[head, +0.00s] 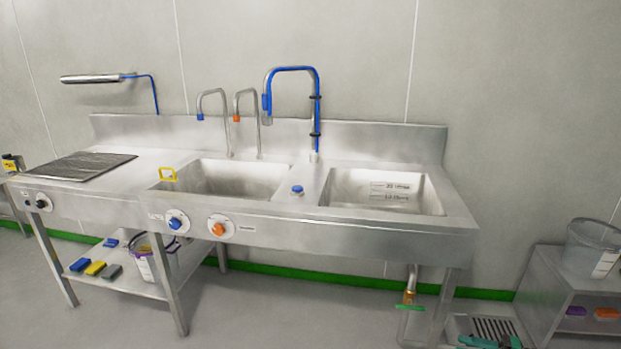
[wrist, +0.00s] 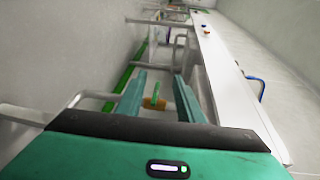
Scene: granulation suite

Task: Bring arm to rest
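My gripper (wrist: 159,78) shows in the wrist view as a teal body with two teal fingers spread apart. The fingers are open, with nothing held between them. A brass valve (wrist: 154,103) with a green handle appears in the gap between the fingers, seemingly beyond them. In the head view, teal parts of my gripper (head: 490,342) show at the bottom edge, right of centre, low in front of the sink unit. The brass drain valve (head: 408,297) with its green handle hangs under the right basin, left of my gripper and apart from it. Most of my arm is out of view.
The steel sink unit (head: 300,230) spans the middle, with legs and a lower shelf (head: 130,284) at left. A floor grating (head: 497,326) lies near my gripper. A grey side cabinet (head: 545,283) with a clear bucket (head: 590,245) stands at right. Open floor (head: 290,315) lies in front.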

